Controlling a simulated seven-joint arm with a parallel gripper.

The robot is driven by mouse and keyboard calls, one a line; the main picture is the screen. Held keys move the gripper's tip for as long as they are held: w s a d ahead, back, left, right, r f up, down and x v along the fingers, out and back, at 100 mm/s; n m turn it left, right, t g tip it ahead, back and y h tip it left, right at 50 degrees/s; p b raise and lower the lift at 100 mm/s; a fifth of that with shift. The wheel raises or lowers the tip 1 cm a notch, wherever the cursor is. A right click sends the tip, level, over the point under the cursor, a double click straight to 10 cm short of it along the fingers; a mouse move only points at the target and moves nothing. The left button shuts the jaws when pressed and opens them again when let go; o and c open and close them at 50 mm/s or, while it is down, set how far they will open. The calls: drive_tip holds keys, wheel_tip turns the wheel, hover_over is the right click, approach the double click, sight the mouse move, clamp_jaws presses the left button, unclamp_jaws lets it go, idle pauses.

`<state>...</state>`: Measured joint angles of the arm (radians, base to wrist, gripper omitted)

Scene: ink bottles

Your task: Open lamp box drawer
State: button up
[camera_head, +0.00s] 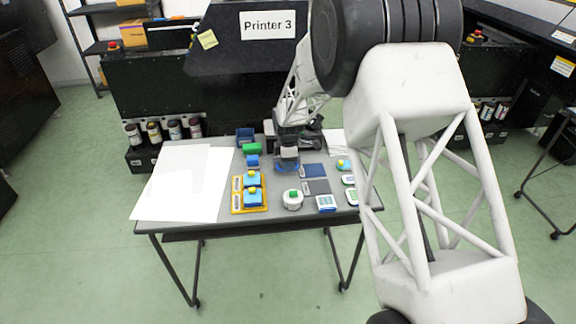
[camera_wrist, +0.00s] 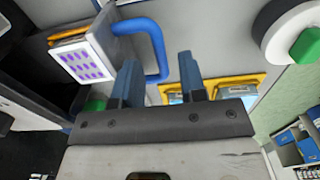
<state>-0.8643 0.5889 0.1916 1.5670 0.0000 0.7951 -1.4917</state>
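In the wrist view, a grey box-like unit has a bent blue handle (camera_wrist: 158,45). A panel with purple dots (camera_wrist: 84,62) sits beside it; I take this unit to be the lamp box, but no label shows. My gripper (camera_wrist: 160,75) has its two dark fingers apart, with part of the blue handle in the gap between them. I cannot tell whether either finger touches the handle. In the head view, my gripper (camera_head: 287,162) points down at the back middle of the table and hides most of the unit. How far the drawer is out cannot be told.
The grey table (camera_head: 275,205) holds white sheets (camera_head: 182,185) at left, yellow trays (camera_head: 236,205) with blue items, a round white container with a green top (camera_head: 292,200), and small devices at right. The Printer 3 machine (camera_head: 266,25) stands behind. Bottles (camera_head: 154,132) stand at back left.

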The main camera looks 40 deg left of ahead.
drive_tip(key=shift+r, duration=3.1)
drive_tip(key=shift+r, duration=0.15)
wheel_tip(320, 180, up, 7)
